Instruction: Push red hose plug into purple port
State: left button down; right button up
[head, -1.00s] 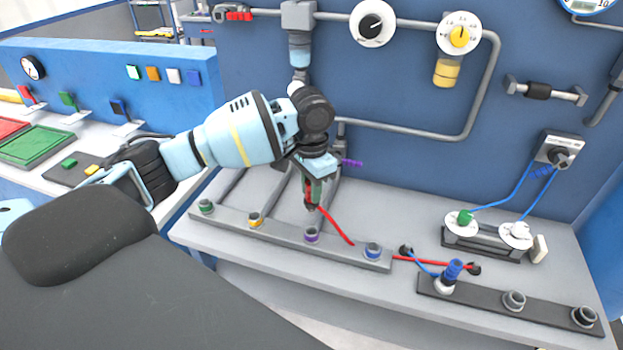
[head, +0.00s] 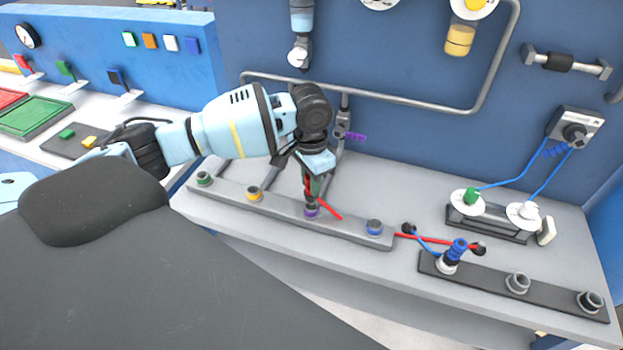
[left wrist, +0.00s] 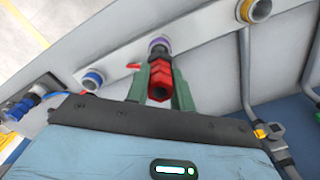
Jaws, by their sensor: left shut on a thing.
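My left gripper (head: 312,182) is shut on the red hose plug, which points down; the plug shows between its green fingers in the left wrist view (left wrist: 161,80). The purple port (head: 311,212) is on the grey rail, directly below the plug, and its purple ring also shows just beyond the plug in the left wrist view (left wrist: 158,42). The plug's lower end meets or overlaps the port in the head view; I cannot tell how deep it sits. A red hose (head: 329,209) runs from the plug to the right. My right gripper is not in view.
The grey rail (head: 342,226) also carries green (head: 204,178), yellow (head: 253,193) and blue (head: 374,228) ports. A dark rail (head: 489,279) at the right holds a blue plug (head: 457,250). Grey pipes and a valve with a purple handle (head: 355,136) stand behind my gripper.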

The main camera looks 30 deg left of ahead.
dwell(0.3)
pick_arm(q)
jog(key=shift+f, duration=0.6)
jog(key=shift+f, duration=0.3)
dwell(0.6)
jog(key=shift+f, duration=0.8)
jog(key=c, duration=1.1)
grip_release()
jog(key=shift+r, duration=0.15)
notch_tip(320, 180, up, 8)
jog(key=shift+f+p, duration=0.15)
jog(key=shift+p, duration=0.2)
